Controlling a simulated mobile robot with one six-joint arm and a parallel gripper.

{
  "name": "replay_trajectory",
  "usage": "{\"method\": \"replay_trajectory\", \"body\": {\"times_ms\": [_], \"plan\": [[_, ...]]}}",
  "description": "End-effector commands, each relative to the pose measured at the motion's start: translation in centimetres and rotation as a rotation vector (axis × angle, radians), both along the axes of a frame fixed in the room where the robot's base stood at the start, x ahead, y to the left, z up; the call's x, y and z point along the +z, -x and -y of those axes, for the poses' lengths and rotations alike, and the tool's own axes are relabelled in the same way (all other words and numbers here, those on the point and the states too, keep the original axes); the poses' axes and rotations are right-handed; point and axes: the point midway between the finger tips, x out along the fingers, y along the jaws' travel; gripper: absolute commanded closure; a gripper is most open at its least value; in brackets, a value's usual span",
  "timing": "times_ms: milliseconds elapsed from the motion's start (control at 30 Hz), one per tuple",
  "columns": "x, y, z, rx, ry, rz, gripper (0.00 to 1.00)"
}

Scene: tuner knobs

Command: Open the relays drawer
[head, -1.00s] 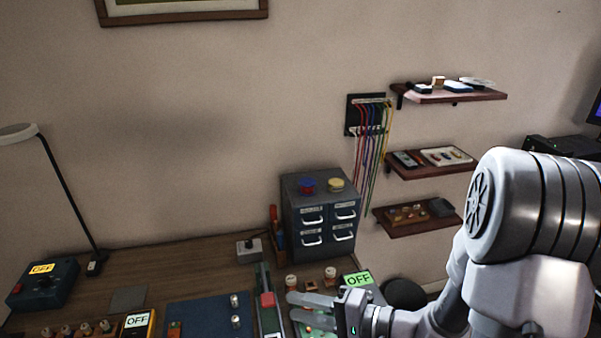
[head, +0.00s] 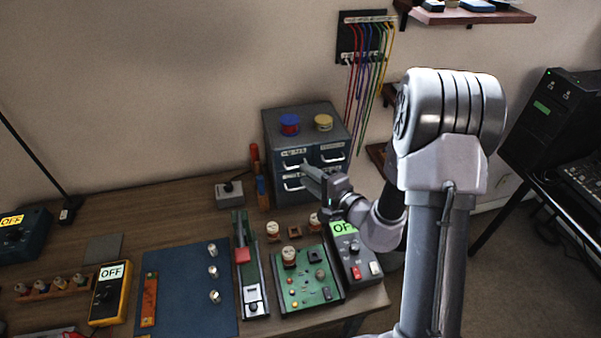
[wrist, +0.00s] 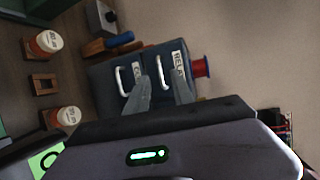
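The dark blue drawer cabinet (head: 283,132) stands at the back right of the bench, with several shut drawers. In the wrist view, turned sideways, the relays drawer (wrist: 168,62) shows part of its label and a white handle (wrist: 159,72). In the head view this is the upper left drawer, with its handle (head: 291,166) just left of my gripper. My gripper (wrist: 161,84) is open, its fingertips on either side of the relays handle in the picture. I cannot tell whether they touch it. A second drawer handle (wrist: 121,78) lies beside it, outside the fingers.
A blue-and-red spool (head: 289,124) and a yellow spool (head: 323,122) sit on the cabinet. Screwdrivers (head: 257,170) stand at its left. A green circuit board (head: 305,280) and a grey meter (head: 356,262) lie in front. Coloured cables (head: 362,80) hang behind.

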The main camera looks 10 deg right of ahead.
Motion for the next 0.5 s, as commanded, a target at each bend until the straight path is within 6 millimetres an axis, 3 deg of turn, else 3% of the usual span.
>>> {"method": "replay_trajectory", "body": {"times_ms": [200, 500], "plan": [[-0.7, -2.8, -1.3, 0.002, 0.001, 0.001, 0.71], [-0.8, -3.4, -1.4, 0.0, 0.0, 0.0, 0.71]]}}
